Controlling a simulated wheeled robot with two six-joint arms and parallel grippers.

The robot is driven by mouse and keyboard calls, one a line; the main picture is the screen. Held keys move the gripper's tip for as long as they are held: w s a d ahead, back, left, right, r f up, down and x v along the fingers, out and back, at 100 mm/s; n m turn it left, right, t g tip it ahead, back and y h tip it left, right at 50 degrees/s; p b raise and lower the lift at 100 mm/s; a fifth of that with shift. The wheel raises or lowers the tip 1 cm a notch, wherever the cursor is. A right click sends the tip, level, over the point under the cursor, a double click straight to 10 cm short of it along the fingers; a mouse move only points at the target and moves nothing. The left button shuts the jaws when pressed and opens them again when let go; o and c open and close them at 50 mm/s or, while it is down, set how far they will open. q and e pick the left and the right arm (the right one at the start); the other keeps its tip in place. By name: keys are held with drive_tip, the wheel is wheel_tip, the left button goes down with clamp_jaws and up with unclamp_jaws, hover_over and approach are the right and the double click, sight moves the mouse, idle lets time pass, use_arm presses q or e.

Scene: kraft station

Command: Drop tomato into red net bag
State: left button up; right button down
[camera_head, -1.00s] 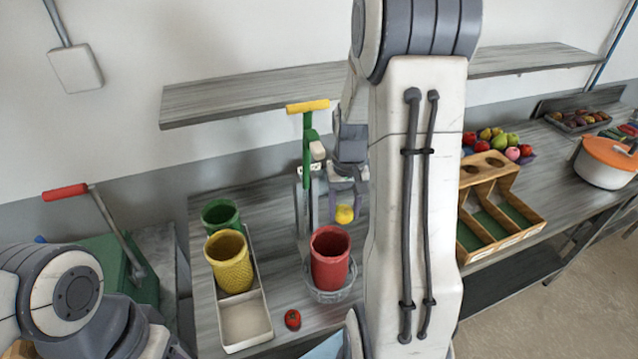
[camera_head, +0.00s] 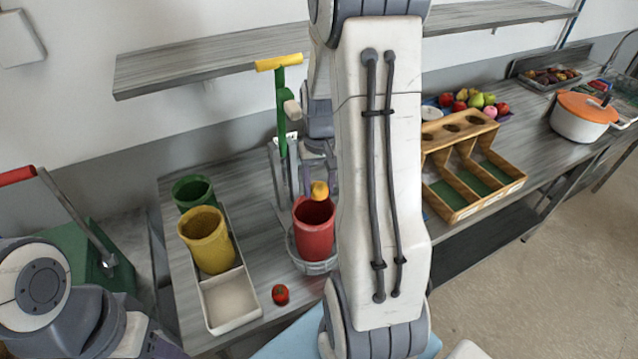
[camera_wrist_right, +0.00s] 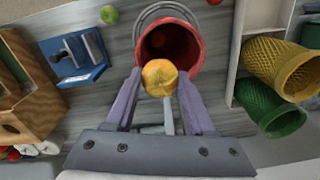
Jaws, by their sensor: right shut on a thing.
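My right gripper (camera_head: 316,186) is shut on a yellow-orange round fruit (camera_head: 320,191), which could be the tomato. It holds the fruit just above the far rim of the red net bag (camera_head: 314,240). The wrist view shows the fruit (camera_wrist_right: 160,77) between the two fingers, at the edge of the bag's open mouth (camera_wrist_right: 188,60). A red round thing shows dimly inside the bag. A red tomato (camera_head: 281,294) lies on the table in front of the bag. My left arm enters at the lower left, but its gripper is out of view.
The bag stands in a grey round holder (camera_head: 318,267). Yellow (camera_head: 207,240) and green (camera_head: 192,190) net bags stand left, with a white tray (camera_head: 231,299). A green-handled stand (camera_head: 282,120) rises behind. A wooden divided box (camera_head: 467,165) stands right.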

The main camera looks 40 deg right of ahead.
sight(320, 185)
drive_tip(key=shift+c, duration=0.9)
unclamp_jaws()
drive_tip(key=shift+r, duration=0.15)
wheel_tip(320, 185, up, 9)
drive_tip(key=shift+d+r+b, duration=0.1)
drive_tip(key=shift+b, duration=1.05)
drive_tip(key=shift+r, duration=0.55)
